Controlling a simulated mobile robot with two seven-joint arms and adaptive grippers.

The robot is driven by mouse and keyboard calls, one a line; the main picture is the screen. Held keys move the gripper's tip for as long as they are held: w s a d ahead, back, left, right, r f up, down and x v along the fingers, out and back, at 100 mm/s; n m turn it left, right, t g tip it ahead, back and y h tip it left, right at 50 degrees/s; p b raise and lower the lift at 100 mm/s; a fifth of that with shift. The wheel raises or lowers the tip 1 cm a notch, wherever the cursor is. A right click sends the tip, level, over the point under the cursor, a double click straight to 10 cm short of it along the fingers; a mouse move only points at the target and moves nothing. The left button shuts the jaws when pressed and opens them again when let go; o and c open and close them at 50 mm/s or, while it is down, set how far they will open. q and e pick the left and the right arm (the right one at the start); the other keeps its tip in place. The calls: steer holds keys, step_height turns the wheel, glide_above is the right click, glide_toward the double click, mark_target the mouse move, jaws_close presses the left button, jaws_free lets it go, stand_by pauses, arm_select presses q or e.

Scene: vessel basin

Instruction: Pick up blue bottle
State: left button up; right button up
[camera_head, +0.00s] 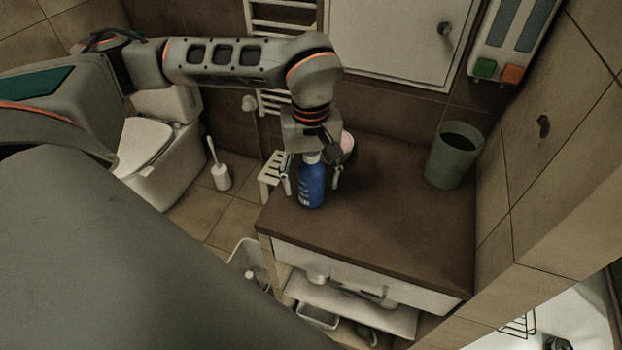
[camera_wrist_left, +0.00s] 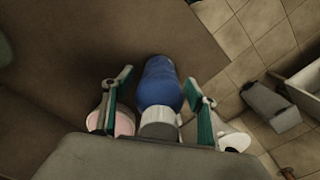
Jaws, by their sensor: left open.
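The blue bottle (camera_head: 312,186) stands upright on the brown countertop (camera_head: 402,215), near its left edge. It has a white cap or neck at the top. My left gripper (camera_head: 312,183) is over it from above, open, with one finger on each side of the bottle. In the left wrist view the blue bottle (camera_wrist_left: 160,88) lies between the two green-padded fingers of my left gripper (camera_wrist_left: 163,82). Gaps show between the fingers and the bottle. My right gripper is not in view.
A pink item (camera_head: 347,143) stands just behind the gripper. A grey-green bin (camera_head: 454,156) is at the counter's back right. The counter's middle is clear.

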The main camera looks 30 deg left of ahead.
arm_select(q)
steer(key=shift+f, duration=0.45)
steer(key=c, duration=1.4)
steer(key=shift+o, duration=0.2)
steer(key=shift+r, duration=0.1)
step_height(320, 180, up, 20)
steer(key=p, duration=0.1)
steer(key=w+f+m, duration=0.1)
steer(key=f+m, duration=0.2)
steer(key=f, duration=0.2)
steer(key=w+d+f+m, duration=0.1)
steer(key=f+m, duration=0.2)
steer(key=f, duration=0.2)
steer(key=w+d+f+m, duration=0.1)
steer(key=f+m, duration=0.2)
steer(key=f, duration=0.3)
steer(key=shift+w+d, duration=0.25)
steer(key=shift+w, duration=0.1)
